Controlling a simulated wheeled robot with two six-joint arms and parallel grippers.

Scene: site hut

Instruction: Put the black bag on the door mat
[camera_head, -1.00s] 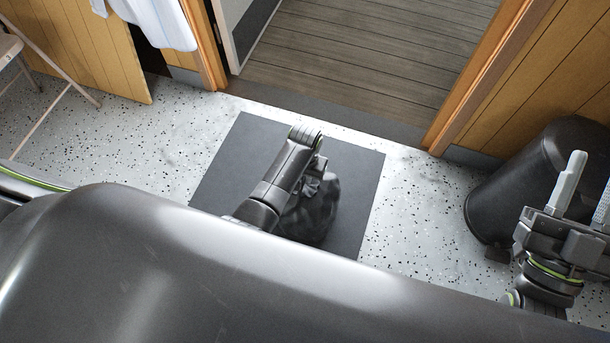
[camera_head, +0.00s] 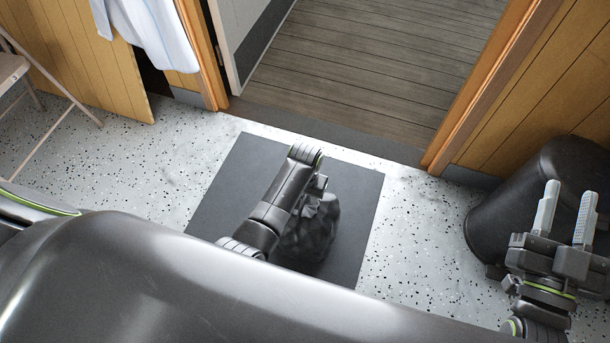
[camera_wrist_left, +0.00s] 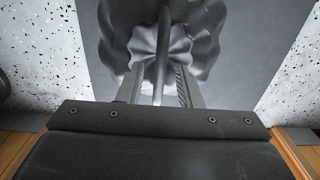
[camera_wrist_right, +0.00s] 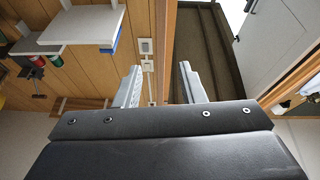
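The black bag (camera_head: 316,234), dark and crumpled, stands on the dark grey door mat (camera_head: 232,184) in the head view. My left arm hides part of it. My left gripper (camera_head: 318,188) is at the bag's gathered top, mostly hidden by its own wrist. In the left wrist view the gripper (camera_wrist_left: 159,84) has its fingers apart, one on each side of the bag's ruffled top (camera_wrist_left: 190,45), and looks open. Mat (camera_wrist_left: 268,30) shows around the bag there. My right gripper (camera_head: 563,212) is open and empty at the right; its spread fingers (camera_wrist_right: 161,85) also show in the right wrist view.
A black bin (camera_head: 500,213) stands at the right, behind my right gripper. A doorway with a plank floor (camera_head: 370,70) lies beyond the mat. A folding chair (camera_head: 22,70) is at the left. Speckled floor (camera_head: 140,165) is clear left of the mat.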

